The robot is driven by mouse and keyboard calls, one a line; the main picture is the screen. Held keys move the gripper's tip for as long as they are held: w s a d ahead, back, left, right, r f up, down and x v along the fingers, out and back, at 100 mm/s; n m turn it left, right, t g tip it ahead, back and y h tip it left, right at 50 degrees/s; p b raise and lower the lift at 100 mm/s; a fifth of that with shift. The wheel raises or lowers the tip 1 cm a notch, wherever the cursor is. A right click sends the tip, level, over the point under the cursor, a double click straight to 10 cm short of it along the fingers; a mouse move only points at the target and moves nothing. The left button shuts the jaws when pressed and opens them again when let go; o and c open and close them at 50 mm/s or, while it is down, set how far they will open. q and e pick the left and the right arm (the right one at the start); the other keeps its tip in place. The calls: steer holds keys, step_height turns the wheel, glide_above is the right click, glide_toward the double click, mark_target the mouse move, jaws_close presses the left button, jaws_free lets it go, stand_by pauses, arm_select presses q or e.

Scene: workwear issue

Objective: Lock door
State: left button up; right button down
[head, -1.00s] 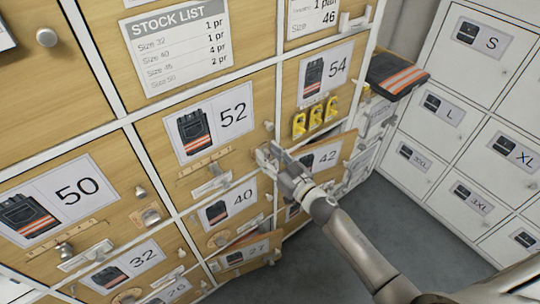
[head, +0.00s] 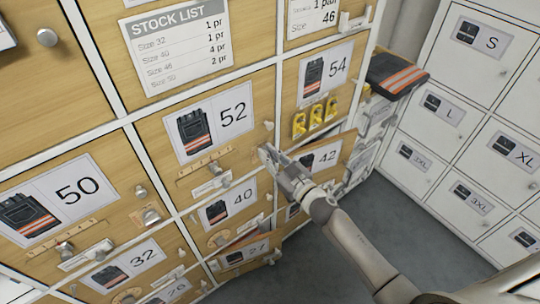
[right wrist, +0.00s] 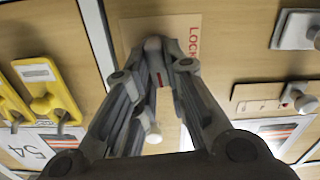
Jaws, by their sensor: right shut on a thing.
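The door marked 52 (head: 245,150) is shut flush in the wooden locker front. Near its right edge is a tan lock plate (right wrist: 190,22) with red lettering that reads LOCK in part. My right gripper (head: 266,151) reaches this plate from the lower right. In the right wrist view its fingers (right wrist: 155,50) are closed together on a small grey lock knob (right wrist: 153,43) at the plate. The fingers hide most of the knob, so I cannot tell its exact turn. A round door knob (right wrist: 154,132) is just above it on the door. My left gripper is not in view.
Door 52 also has a slide bolt strip (head: 201,161). Door 42 (head: 335,150) stands ajar close to my right arm. White lockers (head: 475,130) stand on the right, with clear grey floor (head: 400,225) between.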

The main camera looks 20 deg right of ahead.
steer(key=shift+s+a+f+n+b, duration=0.15)
steer(key=shift+n+b, duration=0.35)
steer(key=shift+n, duration=2.2)
steer(key=shift+w+a+f+n+b, duration=0.1)
steer(key=shift+n+b, duration=0.45)
steer(key=shift+n, duration=2.15)
steer(key=shift+s+a+f+n+b, duration=0.15)
steer(key=shift+n+b, duration=0.35)
steer(key=shift+n, duration=2.2)
steer(key=c, duration=1.5)
jaws_free()
steer(key=shift+w+f, duration=0.1)
steer(key=shift+o, duration=0.2)
steer(key=v, duration=1.2)
